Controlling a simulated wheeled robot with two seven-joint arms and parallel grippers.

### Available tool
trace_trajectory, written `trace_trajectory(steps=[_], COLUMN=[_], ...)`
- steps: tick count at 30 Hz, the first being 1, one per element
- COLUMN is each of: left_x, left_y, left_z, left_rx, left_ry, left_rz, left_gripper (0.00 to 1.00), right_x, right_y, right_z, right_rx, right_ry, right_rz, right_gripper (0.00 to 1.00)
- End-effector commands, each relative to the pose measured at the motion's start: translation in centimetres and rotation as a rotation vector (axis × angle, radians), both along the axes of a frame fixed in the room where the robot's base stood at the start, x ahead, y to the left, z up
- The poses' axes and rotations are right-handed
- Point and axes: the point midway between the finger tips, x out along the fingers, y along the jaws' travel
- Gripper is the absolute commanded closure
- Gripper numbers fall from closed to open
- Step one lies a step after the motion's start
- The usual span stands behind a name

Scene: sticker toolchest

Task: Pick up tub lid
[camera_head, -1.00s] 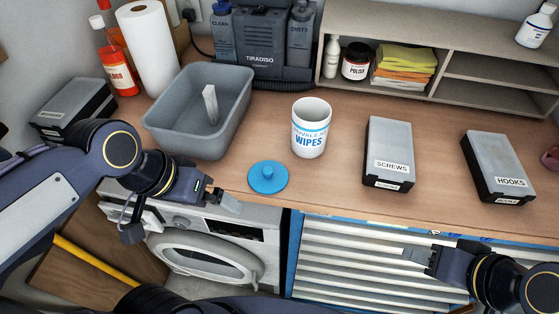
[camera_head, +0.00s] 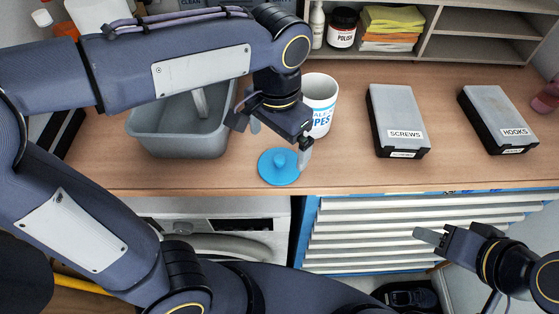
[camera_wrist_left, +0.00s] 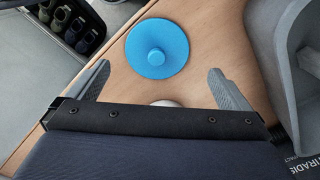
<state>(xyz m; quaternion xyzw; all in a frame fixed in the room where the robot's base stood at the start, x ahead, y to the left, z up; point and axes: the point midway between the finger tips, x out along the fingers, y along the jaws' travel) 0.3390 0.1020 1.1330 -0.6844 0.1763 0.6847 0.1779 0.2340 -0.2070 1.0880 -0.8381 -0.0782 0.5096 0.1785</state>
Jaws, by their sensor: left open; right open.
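The tub lid (camera_head: 278,167) is a flat blue disc with a round knob in the middle. It lies on the wooden counter near the front edge, and it also shows in the left wrist view (camera_wrist_left: 157,49). My left gripper (camera_head: 280,138) is open and empty above the counter, just behind and above the lid. In the left wrist view its two fingers (camera_wrist_left: 162,88) are spread wide, with the lid beyond their tips. My right gripper (camera_head: 432,237) is open and empty in front of the drawer unit, well to the right. The white wipes tub (camera_head: 321,100) stands open behind the lid, partly hidden by my left gripper.
A grey basin (camera_head: 180,142) stands left of the lid, partly covered by my left arm. A screws box (camera_head: 397,120) and a hooks box (camera_head: 498,118) lie to the right. Shelves (camera_head: 460,45) stand at the back. The counter between lid and screws box is clear.

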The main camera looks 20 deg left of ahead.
Motion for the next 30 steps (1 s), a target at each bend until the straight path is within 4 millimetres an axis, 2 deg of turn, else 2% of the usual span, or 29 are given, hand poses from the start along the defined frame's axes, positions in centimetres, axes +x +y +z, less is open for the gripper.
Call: trace_trajectory(steps=[10, 20, 28, 30], left_x=[-0.1, -0.1, -0.1, -0.1], left_y=[-0.5, -0.5, -0.5, -0.5], left_z=[-4.7, -5.4, -5.4, -5.4], left_rx=[0.001, -0.002, -0.002, -0.002], left_ry=[0.003, 0.0, 0.0, 0.0], left_rz=[0.001, 0.001, 0.001, 0.001], left_gripper=[0.0, 0.01, 0.37, 0.39], right_x=[0.0, 0.0, 0.0, 0.0], right_y=[0.0, 0.0, 0.0, 0.0], right_z=[0.8, 0.8, 0.8, 0.8], right_rx=[0.0, 0.0, 0.0, 0.0], right_ry=[0.0, 0.0, 0.0, 0.0], right_rz=[0.0, 0.0, 0.0, 0.0], right_gripper=[0.57, 0.57, 0.57, 0.57])
